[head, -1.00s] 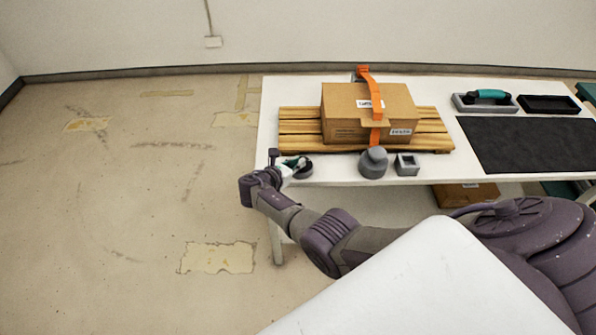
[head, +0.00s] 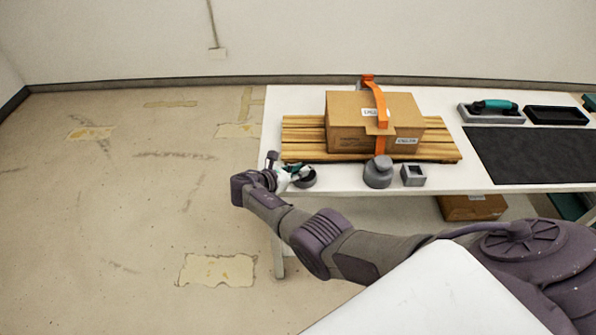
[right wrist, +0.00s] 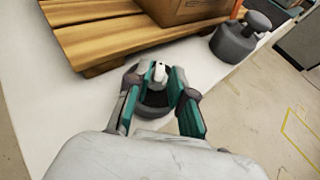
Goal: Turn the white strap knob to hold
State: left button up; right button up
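The white strap knob (right wrist: 158,74) sits on a dark round base (right wrist: 153,100) at the table's near edge, in the right wrist view. My right gripper (right wrist: 159,80) has its two teal-padded fingers on either side of the knob. The fingers are apart, but I cannot tell whether they press on it. In the head view my right gripper (head: 284,176) is at the table's front left corner, beside the dark base (head: 304,178), and hides much of the knob. My left gripper is not in view.
A cardboard box (head: 350,127) under an orange strap (head: 376,100) sits on a wooden pallet (head: 302,139). A grey round knob (head: 378,172) and a square grey block (head: 413,176) stand to the right. A black mat (head: 540,155) lies farther right. The floor at left is clear.

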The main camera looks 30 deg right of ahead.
jog(key=shift+o, duration=0.6)
jog(key=v, duration=1.2)
